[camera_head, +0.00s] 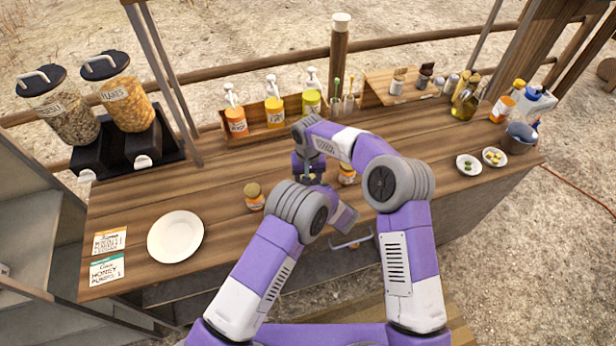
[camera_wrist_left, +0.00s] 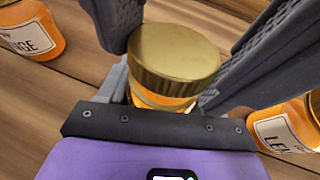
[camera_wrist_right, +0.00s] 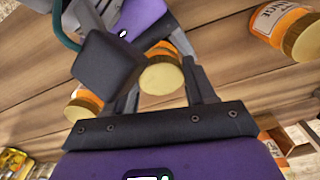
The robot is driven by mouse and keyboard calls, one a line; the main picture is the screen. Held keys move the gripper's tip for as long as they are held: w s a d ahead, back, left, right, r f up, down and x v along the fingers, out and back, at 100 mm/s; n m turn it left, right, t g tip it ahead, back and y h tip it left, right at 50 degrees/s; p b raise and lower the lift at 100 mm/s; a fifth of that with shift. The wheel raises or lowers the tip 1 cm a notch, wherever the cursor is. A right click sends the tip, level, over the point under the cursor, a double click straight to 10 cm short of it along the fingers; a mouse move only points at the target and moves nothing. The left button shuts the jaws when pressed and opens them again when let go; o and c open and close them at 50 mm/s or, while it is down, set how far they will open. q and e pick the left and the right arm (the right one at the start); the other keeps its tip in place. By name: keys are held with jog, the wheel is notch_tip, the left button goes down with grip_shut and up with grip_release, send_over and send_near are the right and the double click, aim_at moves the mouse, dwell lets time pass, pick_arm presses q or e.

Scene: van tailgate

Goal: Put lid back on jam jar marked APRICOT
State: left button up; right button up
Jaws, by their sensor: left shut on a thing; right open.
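A jam jar (camera_wrist_left: 155,102) with orange contents stands between my two grippers, its label hidden. Its gold lid (camera_wrist_left: 175,52) sits at the jar's mouth; I cannot tell whether it is fully seated. My left gripper (camera_wrist_left: 165,85) is shut on this jar. My right gripper (camera_wrist_right: 168,82) is open, its fingers on either side of the jar and lid (camera_wrist_right: 160,79). In the head view the arms hide most of this jar.
A jar with a label ending in "NGE" (camera_wrist_left: 28,35) stands to one side, and one starting "LEM" (camera_wrist_left: 285,130) to the other, both close. A white plate (camera_head: 175,237) and order cards (camera_head: 108,269) lie left. Bottles (camera_head: 273,112) stand behind.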

jog(key=shift+s+d+f+g, duration=0.25)
jog(key=shift+s+f, duration=0.2)
jog(key=shift+f, duration=0.3)
jog(key=shift+s+d+f+g, duration=0.2)
jog(key=shift+s+f, duration=0.25)
jog(key=shift+f, duration=0.3)
jog(key=r, duration=0.3)
jog(key=shift+w+r, duration=0.1)
jog(key=shift+w, duration=0.1)
jog(key=shift+s+r, duration=0.1)
jog(key=shift+r, duration=0.3)
jog(key=c, duration=0.5)
jog(key=shift+r, duration=0.1)
notch_tip(320, 180, up, 4)
jog(key=c, duration=0.3)
jog(key=shift+a+r, duration=0.15)
